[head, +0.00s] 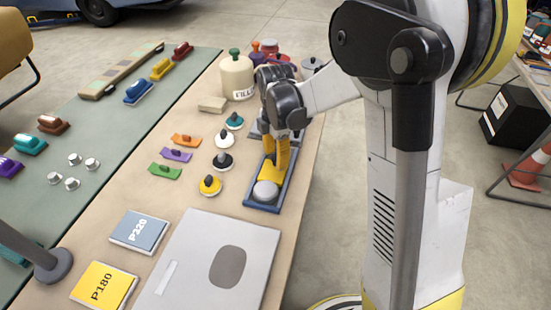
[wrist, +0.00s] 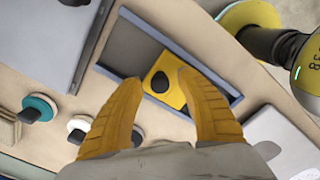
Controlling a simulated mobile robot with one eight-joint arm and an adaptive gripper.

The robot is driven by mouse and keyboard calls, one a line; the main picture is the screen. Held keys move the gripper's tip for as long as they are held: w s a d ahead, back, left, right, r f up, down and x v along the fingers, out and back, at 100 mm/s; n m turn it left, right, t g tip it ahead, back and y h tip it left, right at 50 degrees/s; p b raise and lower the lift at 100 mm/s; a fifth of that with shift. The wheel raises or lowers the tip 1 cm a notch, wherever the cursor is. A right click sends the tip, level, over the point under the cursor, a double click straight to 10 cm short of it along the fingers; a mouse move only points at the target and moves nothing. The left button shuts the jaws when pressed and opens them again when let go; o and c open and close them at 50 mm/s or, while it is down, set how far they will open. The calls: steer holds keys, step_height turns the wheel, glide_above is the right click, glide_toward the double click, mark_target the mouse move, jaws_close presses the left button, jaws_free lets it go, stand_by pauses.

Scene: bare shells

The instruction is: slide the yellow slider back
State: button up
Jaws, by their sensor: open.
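The yellow slider (wrist: 172,97) with a dark round knob sits in a blue-rimmed track (wrist: 124,42) with a grey bed. In the wrist view my gripper (wrist: 158,84) is open, one finger to each side of the knob. I cannot tell whether the fingers touch the slider.
Several round knobbed pieces (head: 222,161) lie left of the track. A second grey tray (wrist: 50,40) is beyond it. A grey panel (head: 240,235) lies close to its near end, and a cream jar (head: 237,78) stands at the back. The table's right edge is close.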

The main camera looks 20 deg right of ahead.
jaws_close()
steer(key=w+d, duration=0.1)
steer(key=w, duration=0.1)
steer(key=w+d, duration=0.1)
steer(key=w, duration=0.1)
steer(key=w+d, duration=0.2)
steer(key=shift+w+d+p, duration=0.1)
steer(key=shift+w+p, duration=0.1)
steer(key=shift+p, duration=0.1)
steer(key=shift+r, duration=0.1)
steer(key=shift+c, duration=2)
jaws_free()
steer(key=o, duration=0.4)
steer(key=shift+w+d, duration=0.1)
steer(key=shift+w, duration=0.05)
